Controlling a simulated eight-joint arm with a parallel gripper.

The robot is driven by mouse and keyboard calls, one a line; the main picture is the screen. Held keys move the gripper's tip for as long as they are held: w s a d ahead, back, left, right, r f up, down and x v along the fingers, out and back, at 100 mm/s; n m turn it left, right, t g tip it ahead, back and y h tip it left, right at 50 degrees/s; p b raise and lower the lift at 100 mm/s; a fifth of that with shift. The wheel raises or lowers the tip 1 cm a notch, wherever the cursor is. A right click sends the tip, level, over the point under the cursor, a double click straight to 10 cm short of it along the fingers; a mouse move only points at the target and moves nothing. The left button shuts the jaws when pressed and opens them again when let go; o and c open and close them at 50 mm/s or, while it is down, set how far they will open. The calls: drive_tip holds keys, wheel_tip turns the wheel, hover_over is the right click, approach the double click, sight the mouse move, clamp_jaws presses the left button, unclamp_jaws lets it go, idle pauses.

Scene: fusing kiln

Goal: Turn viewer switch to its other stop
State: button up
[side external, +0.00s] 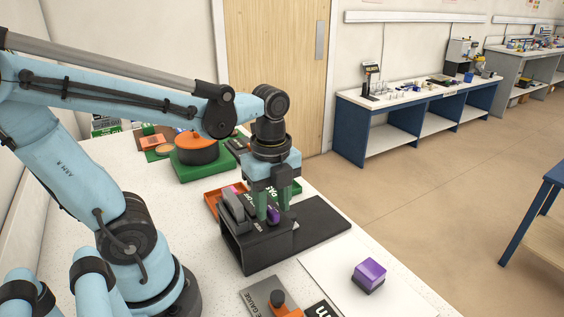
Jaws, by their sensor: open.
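A dark box (249,252) stands on the pale bench, with white lettering on its top that is partly covered. A small purple knob (273,215), which looks like the viewer switch, sits on the box top. My gripper (269,207) points straight down over the box, its green fingers open and beside the knob. Whether a finger touches the knob cannot be told. The knob's lower part and its stop marks are partly hidden by the fingers.
A grey lever-like part (234,211) stands on the box just left of my gripper. A purple block (369,272) lies on a white sheet (336,297) at front right. A gauge plate (263,293) is in front. A round orange-topped object (197,147) stands behind.

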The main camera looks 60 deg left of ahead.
drive_tip(key=shift+f, duration=0.3)
clamp_jaws()
